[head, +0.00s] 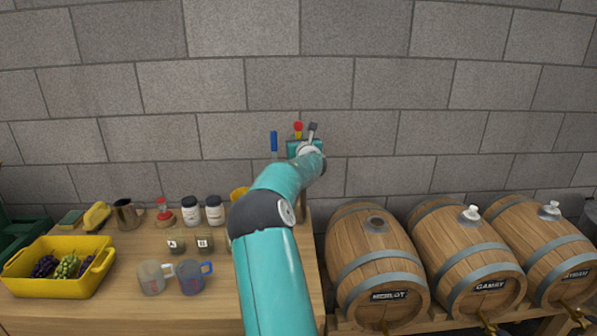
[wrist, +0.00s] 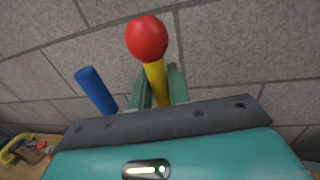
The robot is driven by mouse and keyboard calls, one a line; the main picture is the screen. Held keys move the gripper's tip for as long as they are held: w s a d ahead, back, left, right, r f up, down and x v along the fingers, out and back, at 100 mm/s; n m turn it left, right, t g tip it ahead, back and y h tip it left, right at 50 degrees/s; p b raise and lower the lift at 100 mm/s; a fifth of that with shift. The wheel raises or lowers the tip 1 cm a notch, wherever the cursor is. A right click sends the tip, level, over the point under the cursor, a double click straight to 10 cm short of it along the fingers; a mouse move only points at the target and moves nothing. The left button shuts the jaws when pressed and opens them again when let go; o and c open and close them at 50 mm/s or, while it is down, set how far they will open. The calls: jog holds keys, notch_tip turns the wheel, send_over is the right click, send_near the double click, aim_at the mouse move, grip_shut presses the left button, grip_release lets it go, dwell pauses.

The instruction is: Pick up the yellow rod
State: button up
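The yellow rod (wrist: 156,80) has a round red knob on its upper end. In the wrist view it stands between the two green fingers of my gripper (wrist: 160,88), which sit close against it on both sides with no clear gap. In the head view, the red knob and a bit of the yellow rod (head: 298,133) show above my gripper, in front of the block wall. The rod's lower end is hidden behind my gripper and arm, so I cannot tell whether it rests on anything.
A blue rod (head: 274,141) stands just left of the yellow rod. A wooden table (head: 120,290) holds a yellow crate (head: 60,286) of grapes, jars and mugs. Several barrels, the nearest marked Merlot (head: 372,262), stand at right. The block wall is close behind.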

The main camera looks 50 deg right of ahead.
grip_shut()
jog(key=shift+r, duration=0.1)
notch_tip(320, 180, up, 18)
jog(key=v, duration=1.8)
jog(key=shift+s, duration=0.1)
dwell(0.4)
